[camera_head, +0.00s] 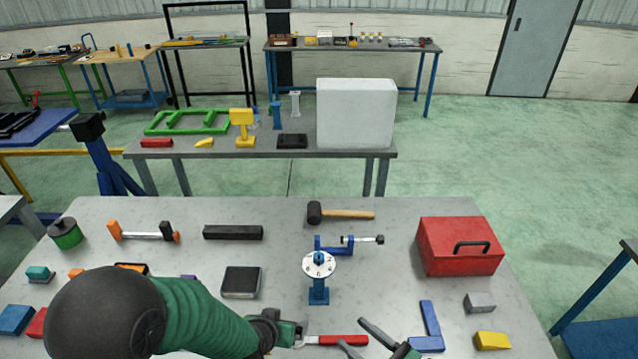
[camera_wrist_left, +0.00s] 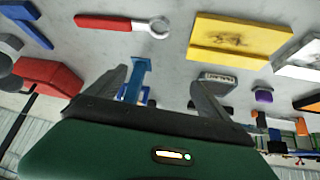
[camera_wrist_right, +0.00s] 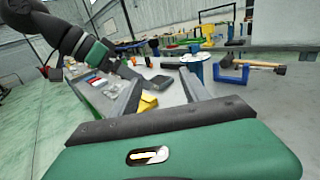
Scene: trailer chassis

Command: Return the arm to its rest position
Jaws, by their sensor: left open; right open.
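My left arm (camera_head: 195,315) comes in from the left over the near part of the grey workbench (camera_head: 385,225). Its gripper (camera_head: 300,333) is partly hidden in the head view, beside a red-handled wrench (camera_head: 340,340). In the left wrist view the left gripper (camera_wrist_left: 158,78) has its fingers spread with nothing held between them. My right gripper (camera_head: 353,334) is at the bottom edge of the head view, low over the bench front, fingers apart. In the right wrist view the right gripper (camera_wrist_right: 161,76) is open and empty.
A blue stand with a round disc (camera_head: 319,266) stands mid-bench. A red toolbox (camera_head: 459,246) is at right, a hammer (camera_head: 340,212) at the back. A blue angle piece (camera_head: 430,325) and a yellow block (camera_head: 492,341) lie near the right gripper.

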